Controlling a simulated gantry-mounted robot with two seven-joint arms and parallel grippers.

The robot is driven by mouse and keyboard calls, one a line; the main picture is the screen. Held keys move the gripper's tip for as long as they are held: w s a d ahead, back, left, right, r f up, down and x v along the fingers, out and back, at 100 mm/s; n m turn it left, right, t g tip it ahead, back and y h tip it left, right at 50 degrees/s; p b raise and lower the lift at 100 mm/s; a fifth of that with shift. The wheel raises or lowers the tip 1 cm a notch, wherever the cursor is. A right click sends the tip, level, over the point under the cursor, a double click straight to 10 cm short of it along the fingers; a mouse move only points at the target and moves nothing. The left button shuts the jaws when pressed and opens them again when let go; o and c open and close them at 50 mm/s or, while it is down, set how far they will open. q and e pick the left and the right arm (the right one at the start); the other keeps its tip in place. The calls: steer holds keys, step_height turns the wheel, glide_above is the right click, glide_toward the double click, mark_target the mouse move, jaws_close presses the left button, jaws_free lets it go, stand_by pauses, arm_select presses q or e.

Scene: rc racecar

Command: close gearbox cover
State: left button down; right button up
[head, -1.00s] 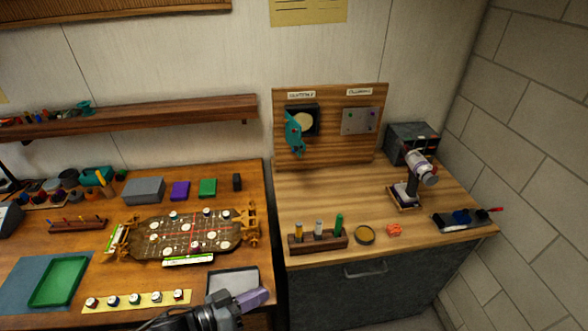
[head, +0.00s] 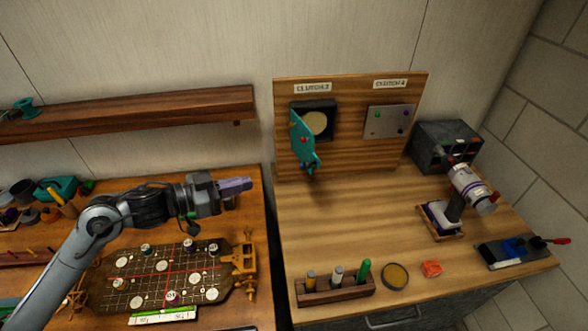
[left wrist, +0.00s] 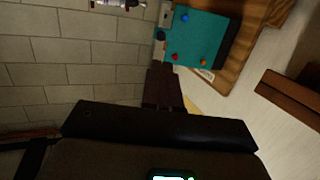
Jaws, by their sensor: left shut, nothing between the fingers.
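The gearbox (head: 316,122) is a black square housing with a round tan face on the upright wooden board, under a label. Its teal cover (head: 303,146) hangs open at the housing's left side, sticking out from the board, with coloured knobs on it. The teal cover (left wrist: 197,40) also shows in the left wrist view, with blue, red and orange dots. My left gripper (head: 240,184) is shut and empty, left of and below the cover, apart from it. Its dark fingers (left wrist: 163,88) show in the left wrist view. My right gripper is not in view.
A metal plate (head: 390,120) is fixed right of the gearbox. Below stand a wooden holder (head: 336,290) with pens, a round tin (head: 396,276) and a microscope-like device (head: 455,200). The chassis board (head: 165,272) lies under my arm.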

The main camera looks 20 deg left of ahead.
arm_select(q)
steer(key=p, duration=0.4)
glide_toward(305, 165)
steer(key=x, duration=0.5)
steer(key=shift+w, duration=0.1)
steer(key=shift+x, duration=0.85)
steer(key=shift+d+f, duration=0.1)
steer(key=shift+f, duration=0.05)
